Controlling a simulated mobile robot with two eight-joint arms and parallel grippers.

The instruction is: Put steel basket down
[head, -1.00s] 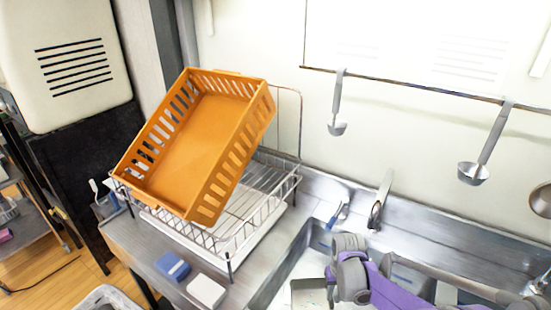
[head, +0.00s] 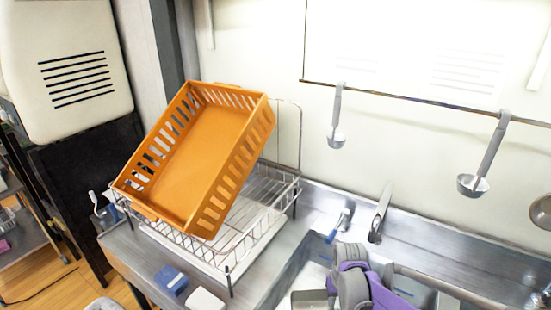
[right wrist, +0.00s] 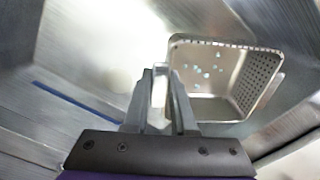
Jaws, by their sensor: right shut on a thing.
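The steel basket (right wrist: 222,82) is a rectangular metal pan with perforated walls, seen in the right wrist view just right of my fingers. My right gripper (right wrist: 160,76) is shut on its near left edge; the exact contact is hard to make out. In the head view, part of the basket (head: 309,299) shows low in the sink beside my grey and purple right arm, which hides the fingers. I cannot tell whether the basket touches the sink floor. My left gripper is in neither view.
The steel sink (head: 290,268) surrounds my right arm. An orange basket (head: 205,150) leans tilted on a wire dish rack (head: 262,222) to the left. A blue sponge (head: 171,279) and a white block (head: 206,300) lie on the counter. Ladles (head: 337,120) hang above.

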